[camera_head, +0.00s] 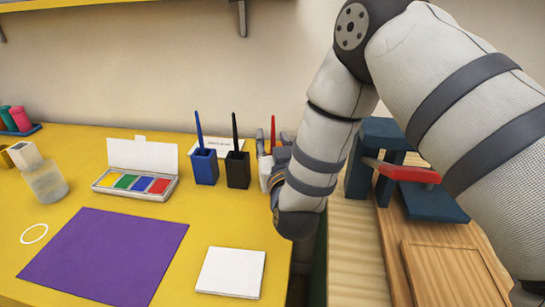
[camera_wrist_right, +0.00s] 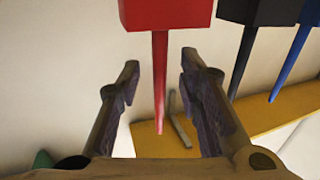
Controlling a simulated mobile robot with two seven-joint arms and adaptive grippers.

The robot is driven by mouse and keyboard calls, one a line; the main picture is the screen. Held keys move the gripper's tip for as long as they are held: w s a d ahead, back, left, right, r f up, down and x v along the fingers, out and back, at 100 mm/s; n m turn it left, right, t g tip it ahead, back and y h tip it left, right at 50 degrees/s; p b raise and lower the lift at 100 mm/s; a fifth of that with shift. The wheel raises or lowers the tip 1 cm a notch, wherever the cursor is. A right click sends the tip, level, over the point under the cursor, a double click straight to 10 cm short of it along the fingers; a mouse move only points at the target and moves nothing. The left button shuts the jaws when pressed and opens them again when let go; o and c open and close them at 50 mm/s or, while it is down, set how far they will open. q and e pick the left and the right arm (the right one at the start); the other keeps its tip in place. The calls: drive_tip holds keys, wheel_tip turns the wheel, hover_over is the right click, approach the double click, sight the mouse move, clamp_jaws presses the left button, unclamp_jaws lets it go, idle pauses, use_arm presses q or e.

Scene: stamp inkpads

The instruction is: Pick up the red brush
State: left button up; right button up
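The red brush (camera_head: 273,128) stands upright, its thin handle rising between the fingers of my right gripper (camera_head: 272,140). In the right wrist view the picture is upside down; the red brush (camera_wrist_right: 159,80) points down from its red holder (camera_wrist_right: 165,14). There my right gripper (camera_wrist_right: 160,68) is open, with one finger on each side of the handle and a visible gap to both. In the head view the red holder is mostly hidden behind my right gripper and arm. My left gripper is not in view.
A black holder with a black brush (camera_head: 237,165) and a blue holder with a blue brush (camera_head: 204,165) stand just left. A paint box (camera_head: 137,182), purple sheet (camera_head: 104,256) and white pad (camera_head: 231,272) lie on the yellow table. A wooden bench with a blue press (camera_head: 436,203) is right.

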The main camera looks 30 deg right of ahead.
clamp_jaws()
